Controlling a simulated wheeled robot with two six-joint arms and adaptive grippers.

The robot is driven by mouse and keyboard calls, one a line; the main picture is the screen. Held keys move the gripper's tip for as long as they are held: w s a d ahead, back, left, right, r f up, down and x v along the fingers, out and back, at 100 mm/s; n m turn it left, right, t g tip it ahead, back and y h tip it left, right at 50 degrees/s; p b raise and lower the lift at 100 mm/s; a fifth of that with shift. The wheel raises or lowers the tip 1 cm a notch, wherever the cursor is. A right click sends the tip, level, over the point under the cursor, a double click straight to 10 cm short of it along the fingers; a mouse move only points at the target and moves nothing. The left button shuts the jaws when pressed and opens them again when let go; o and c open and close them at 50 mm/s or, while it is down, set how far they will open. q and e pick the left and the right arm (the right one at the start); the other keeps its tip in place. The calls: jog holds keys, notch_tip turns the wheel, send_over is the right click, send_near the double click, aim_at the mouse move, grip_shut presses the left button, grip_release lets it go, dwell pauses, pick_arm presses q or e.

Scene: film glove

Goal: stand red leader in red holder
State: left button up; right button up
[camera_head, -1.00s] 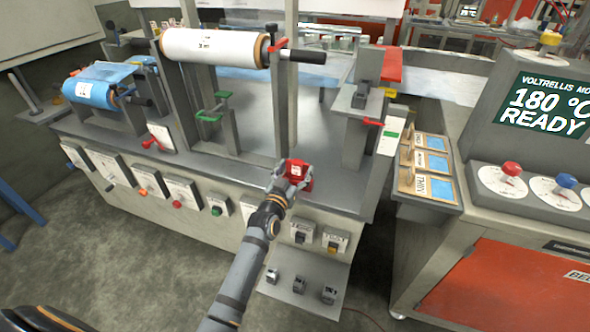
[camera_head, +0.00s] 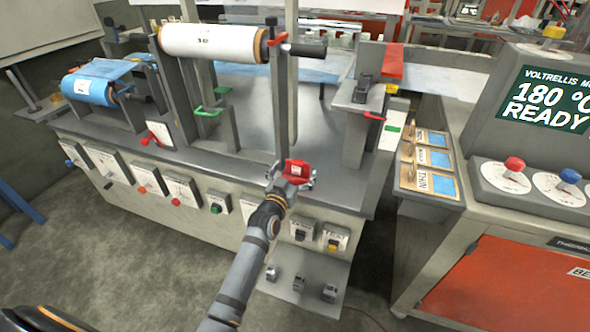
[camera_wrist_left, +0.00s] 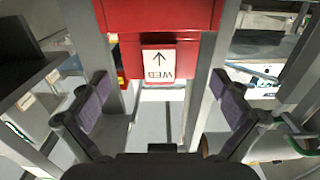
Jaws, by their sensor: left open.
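The red leader (camera_head: 297,169), a small red piece with a white label, is at the front edge of the grey machine bench. In the left wrist view its label (camera_wrist_left: 158,64) reads WEB with an arrow. A wider red part (camera_wrist_left: 160,14) adjoins it at the top of that view; it may be the red holder, but I cannot tell how the two fit. My left gripper (camera_head: 292,176) is open at the red piece, its fingers apart on either side. In the left wrist view the open fingers (camera_wrist_left: 163,102) show gaps to the red piece. My right gripper is out of view.
A white film roll (camera_head: 212,42) and upright posts stand behind the gripper. A blue roll (camera_head: 92,88) is at the left. A red-handled clamp (camera_head: 374,115) and a sample rack (camera_head: 430,165) are to the right. Bare bench top (camera_head: 258,115) lies behind.

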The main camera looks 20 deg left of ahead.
pick_arm(q)
jog(key=s, duration=1.2)
jog(key=shift+a, duration=0.25)
jog(key=s+a+f+g+p, duration=0.1)
jog(key=s+f+g+p, duration=0.4)
jog(key=f, duration=0.9)
jog(key=s+a+f+g+p, duration=0.1)
jog(key=s+f+g+p, duration=0.5)
jog(key=f, duration=0.8)
jog(key=s+a+f+g+p, duration=0.1)
jog(key=s+a+f+g, duration=0.1)
jog(key=s, duration=0.8)
jog(key=s+a+f+g+y+p, duration=0.1)
jog(key=s+f, duration=0.4)
jog(key=s, duration=0.6)
jog(key=s+a+f+g+p, duration=0.2)
jog(key=s+f+p, duration=0.1)
jog(key=s, duration=0.7)
jog(key=shift+s+a+f+g, duration=0.4)
jog(key=shift+f, duration=0.05)
